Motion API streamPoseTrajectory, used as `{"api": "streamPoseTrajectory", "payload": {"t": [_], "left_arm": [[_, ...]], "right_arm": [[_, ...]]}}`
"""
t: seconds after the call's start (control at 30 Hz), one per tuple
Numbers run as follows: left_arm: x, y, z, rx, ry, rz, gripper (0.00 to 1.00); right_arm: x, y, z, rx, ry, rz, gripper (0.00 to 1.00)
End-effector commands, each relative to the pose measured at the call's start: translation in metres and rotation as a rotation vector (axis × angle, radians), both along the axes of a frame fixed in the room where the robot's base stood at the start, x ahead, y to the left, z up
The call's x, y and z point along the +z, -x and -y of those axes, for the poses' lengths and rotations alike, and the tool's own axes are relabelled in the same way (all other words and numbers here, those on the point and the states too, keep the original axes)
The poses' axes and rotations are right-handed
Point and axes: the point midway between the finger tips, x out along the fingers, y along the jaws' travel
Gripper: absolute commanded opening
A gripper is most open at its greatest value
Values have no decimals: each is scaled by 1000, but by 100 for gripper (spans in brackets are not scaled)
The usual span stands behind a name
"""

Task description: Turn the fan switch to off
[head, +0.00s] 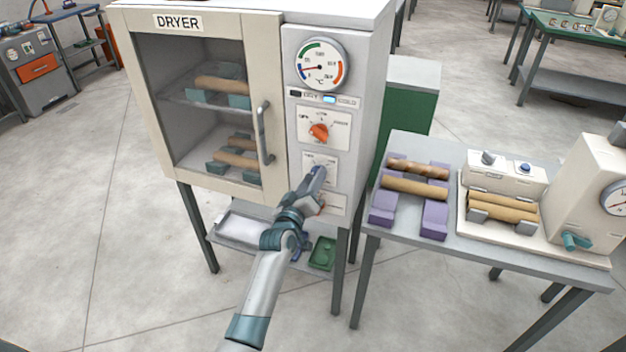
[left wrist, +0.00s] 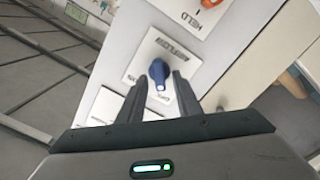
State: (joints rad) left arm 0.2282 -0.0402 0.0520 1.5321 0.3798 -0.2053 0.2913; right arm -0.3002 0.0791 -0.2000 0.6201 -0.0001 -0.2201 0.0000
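The dryer (head: 290,80) has a control panel on its right front. The blue knob on the airflow plate shows in the left wrist view (left wrist: 158,72), below an orange knob; I take it for the fan switch. In the head view the knob is mostly hidden behind my left gripper (head: 316,174), with its plate (head: 309,157) showing around it. My left gripper also shows in the left wrist view (left wrist: 160,80). Its fingers are apart, one on each side of the blue knob, with narrow gaps visible. My right gripper is in no view.
Above are an orange knob (head: 319,132) and a round dial (head: 319,64). The dryer door handle (head: 264,133) sticks out left of the panel. A table (head: 455,238) with purple holders (head: 434,217) and wooden rolls stands close to the right.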

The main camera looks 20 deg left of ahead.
Motion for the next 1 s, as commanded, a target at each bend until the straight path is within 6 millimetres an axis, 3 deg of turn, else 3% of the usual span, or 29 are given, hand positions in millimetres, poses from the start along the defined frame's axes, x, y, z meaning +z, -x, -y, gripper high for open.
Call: {"api": "streamPoseTrajectory", "payload": {"t": [0.27,0.47,0.67,1.0], "left_arm": [[-1,4,0,-1,-1,-1,31],[-2,19,-1,0,0,0,31],[-3,49,-2,1,-1,1,31],[-4,114,-4,0,-1,-1,31]], "right_arm": [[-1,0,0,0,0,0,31],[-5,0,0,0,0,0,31],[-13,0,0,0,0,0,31],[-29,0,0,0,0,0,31]]}}
